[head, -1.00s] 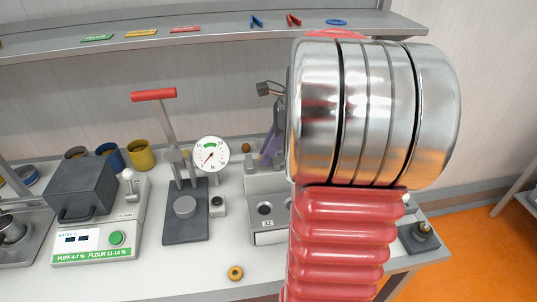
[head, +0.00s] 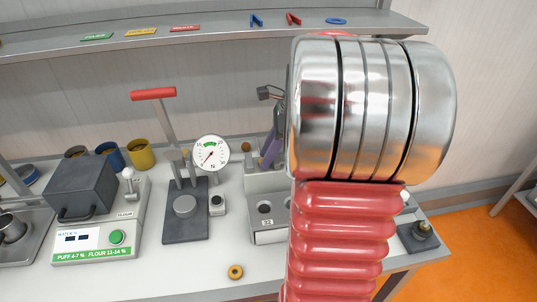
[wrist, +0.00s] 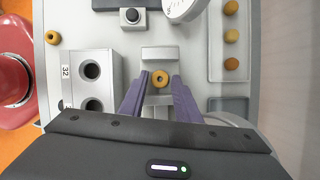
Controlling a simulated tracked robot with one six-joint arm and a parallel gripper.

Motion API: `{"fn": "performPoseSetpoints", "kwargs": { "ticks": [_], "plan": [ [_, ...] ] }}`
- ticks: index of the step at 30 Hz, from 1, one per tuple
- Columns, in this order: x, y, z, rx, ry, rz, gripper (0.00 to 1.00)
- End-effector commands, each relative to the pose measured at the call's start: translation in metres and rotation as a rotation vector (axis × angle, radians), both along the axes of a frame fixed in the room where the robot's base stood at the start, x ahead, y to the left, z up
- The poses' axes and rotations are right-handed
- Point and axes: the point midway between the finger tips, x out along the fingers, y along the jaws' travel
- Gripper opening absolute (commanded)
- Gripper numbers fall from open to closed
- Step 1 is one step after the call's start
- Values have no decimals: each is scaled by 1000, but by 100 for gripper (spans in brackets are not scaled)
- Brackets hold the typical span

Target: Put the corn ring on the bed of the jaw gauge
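In the wrist view, a golden-brown ring (wrist: 160,78) with a dark hole lies on a pale metal piece (wrist: 160,54) that looks like the bed of the jaw gauge. My gripper (wrist: 159,82) has two purple fingers, one on each side of the ring, with gaps between them and it. The gripper is open. In the head view my arm hides most of this spot; only one purple finger (head: 270,147) shows, behind the block marked 32. Another similar ring (head: 235,272) lies on the bench near its front edge.
The block (wrist: 90,80) with round holes stands close beside my fingers. A dial (head: 211,153) and a red-handled lever press (head: 186,207) stand to the left. A tray of brown balls (wrist: 231,36) is close on the other side. The front bench is mostly clear.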

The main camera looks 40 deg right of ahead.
Motion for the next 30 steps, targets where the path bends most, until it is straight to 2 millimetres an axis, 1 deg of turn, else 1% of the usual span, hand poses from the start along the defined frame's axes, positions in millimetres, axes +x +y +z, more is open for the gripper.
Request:
{"fn": "performPoseSetpoints", "kwargs": {
  "ticks": [5,15,21,25,30],
  "plan": [
    [-5,-6,17,-3,-1,-1,30],
    [-20,-22,71,-2,-2,-2,30],
    [-27,-30,98,-3,-1,-1,30],
    [-30,-32,107,-1,0,0,30],
    [-31,-33,109,0,0,0,30]
  ]
}}
